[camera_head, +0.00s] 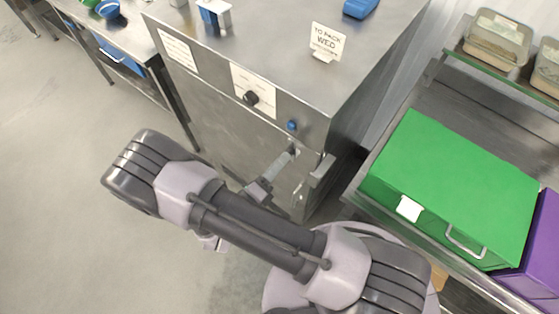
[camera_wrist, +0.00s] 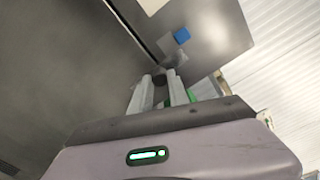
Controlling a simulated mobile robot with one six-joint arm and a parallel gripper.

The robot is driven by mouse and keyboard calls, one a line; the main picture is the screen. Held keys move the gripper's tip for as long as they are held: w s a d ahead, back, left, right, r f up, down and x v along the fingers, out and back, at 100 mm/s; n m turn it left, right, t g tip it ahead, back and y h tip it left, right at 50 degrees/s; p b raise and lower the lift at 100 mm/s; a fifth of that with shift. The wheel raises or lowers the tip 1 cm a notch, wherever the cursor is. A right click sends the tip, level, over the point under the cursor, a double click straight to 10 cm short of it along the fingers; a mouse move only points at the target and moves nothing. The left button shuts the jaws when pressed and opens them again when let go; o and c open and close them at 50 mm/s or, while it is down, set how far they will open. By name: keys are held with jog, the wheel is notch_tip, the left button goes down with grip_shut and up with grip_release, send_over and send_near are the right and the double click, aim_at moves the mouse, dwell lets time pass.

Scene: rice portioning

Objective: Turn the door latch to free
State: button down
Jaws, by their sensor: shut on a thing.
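The steel cabinet (camera_head: 235,135) stands ahead of my arm, with its door on the front face. My gripper (camera_head: 290,154) reaches the upper right of this door and is shut on the door latch. The latch is a small grey piece, mostly hidden by the fingers in the head view. In the wrist view my gripper (camera_wrist: 164,78) has its two pale fingers pointing at the latch (camera_wrist: 177,58), close to the door's edge. The latch's exact angle cannot be told.
A grey handle (camera_head: 322,168) stands out just right of my gripper. A green box (camera_head: 455,185) lies on a steel shelf to the right. Open floor lies left.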

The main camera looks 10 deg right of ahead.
jog(key=c, duration=1.3)
grip_release()
jog(key=shift+o, duration=0.2)
jog(key=v, duration=1.7)
jog(key=shift+s, duration=0.2)
jog(key=shift+a+r+b, duration=0.1)
jog(key=shift+a+b, duration=0.05)
jog(key=shift+b, duration=0.15)
